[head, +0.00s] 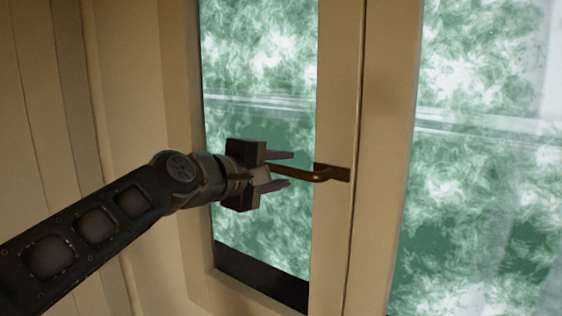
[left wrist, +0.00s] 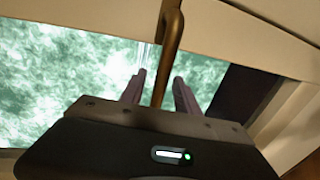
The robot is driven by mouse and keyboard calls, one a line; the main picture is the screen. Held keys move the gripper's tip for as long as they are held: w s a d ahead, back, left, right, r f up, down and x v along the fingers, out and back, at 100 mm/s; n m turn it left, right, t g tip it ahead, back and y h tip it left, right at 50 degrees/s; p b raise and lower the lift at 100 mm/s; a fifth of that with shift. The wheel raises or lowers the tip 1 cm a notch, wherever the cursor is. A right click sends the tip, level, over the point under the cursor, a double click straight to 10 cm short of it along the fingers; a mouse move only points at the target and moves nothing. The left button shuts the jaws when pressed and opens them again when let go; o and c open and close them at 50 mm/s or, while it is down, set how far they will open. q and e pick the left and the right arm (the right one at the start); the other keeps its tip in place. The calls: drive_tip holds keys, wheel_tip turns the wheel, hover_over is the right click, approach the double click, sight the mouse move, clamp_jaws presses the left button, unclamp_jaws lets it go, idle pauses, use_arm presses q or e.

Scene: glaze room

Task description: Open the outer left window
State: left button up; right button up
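The left window (head: 338,90) has a cream frame around a green, frosted-looking pane and appears closed against the frame beside it. Its bronze handle (head: 322,175) sits on the right stile, with a bar that runs left. My left gripper (head: 289,169) is open at the handle, one finger above the bar and one below. In the left wrist view the handle (left wrist: 171,45) runs between the two fingers (left wrist: 159,86), with a small gap visible on each side. Part of the bar's free end is hidden by the gripper in the head view. My right gripper is not in view.
A second window (head: 384,120) with a similar pane stands directly to the right. A cream panelled wall (head: 45,110) is on the left, close to my left arm. A dark strip (head: 262,276) lies along the bottom of the left pane.

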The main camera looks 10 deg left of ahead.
use_arm(q)
drive_tip(key=shift+w, duration=0.2)
drive_tip(key=shift+c, duration=0.4)
clamp_jaws()
idle(0.9)
